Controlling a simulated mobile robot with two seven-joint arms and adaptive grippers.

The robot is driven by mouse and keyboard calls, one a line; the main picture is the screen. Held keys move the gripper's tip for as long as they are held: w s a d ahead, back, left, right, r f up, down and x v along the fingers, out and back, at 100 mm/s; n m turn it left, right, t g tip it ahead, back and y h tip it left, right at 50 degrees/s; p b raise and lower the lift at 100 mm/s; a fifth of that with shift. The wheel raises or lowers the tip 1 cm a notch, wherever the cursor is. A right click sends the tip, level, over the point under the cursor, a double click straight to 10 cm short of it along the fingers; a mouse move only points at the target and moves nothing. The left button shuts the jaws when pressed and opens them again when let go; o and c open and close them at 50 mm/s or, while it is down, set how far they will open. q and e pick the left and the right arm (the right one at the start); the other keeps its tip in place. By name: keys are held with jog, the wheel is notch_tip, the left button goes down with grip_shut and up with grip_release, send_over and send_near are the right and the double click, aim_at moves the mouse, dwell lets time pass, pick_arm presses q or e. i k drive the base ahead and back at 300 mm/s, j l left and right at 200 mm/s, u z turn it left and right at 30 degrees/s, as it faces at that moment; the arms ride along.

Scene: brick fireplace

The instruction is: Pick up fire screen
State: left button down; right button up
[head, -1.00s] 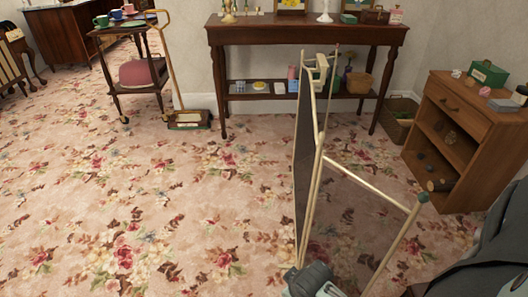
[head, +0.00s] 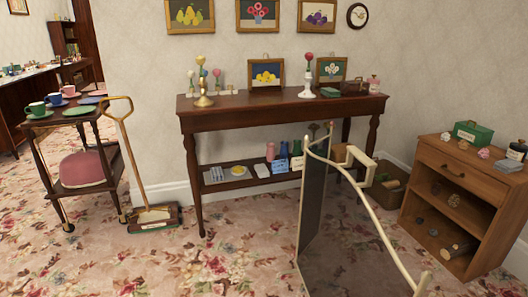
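The fire screen (head: 313,205) stands in front of the console table, right of the middle of the head view. It has dark mesh panels and a cream frame with a curved top rail. One panel is seen almost edge-on, and a see-through panel (head: 350,250) spreads to the right. A cream bracket-like part (head: 356,160) shows at its upper right. Its lower edge is cut off by the bottom of the picture. Neither of my grippers shows, so I cannot see whether either touches the screen.
A dark wooden console table (head: 285,113) with ornaments stands behind the screen. A wooden shelf unit (head: 465,165) is close on the right, with a basket (head: 386,188) beside it. A tea trolley (head: 85,190) and a carpet sweeper (head: 153,218) stand left. Flowered carpet (head: 230,262) is clear at front left.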

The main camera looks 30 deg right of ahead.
aim_at(343, 250)
jog(key=i+j+z, duration=0.1)
jog(key=z, duration=0.35)
jog(key=i+j+z, duration=0.2)
jog(key=z, duration=0.25)
jog(key=i+j+z, duration=0.2)
jog(key=z, duration=0.25)
jog(key=i+j+z, duration=0.1)
jog(key=j+z, duration=0.15)
jog(key=z, duration=0.2)
jog(key=j+z, duration=0.3)
jog(key=z, duration=0.15)
jog(key=j+z, duration=0.4)
jog(key=i+l, duration=0.05)
jog(key=l, duration=0.05)
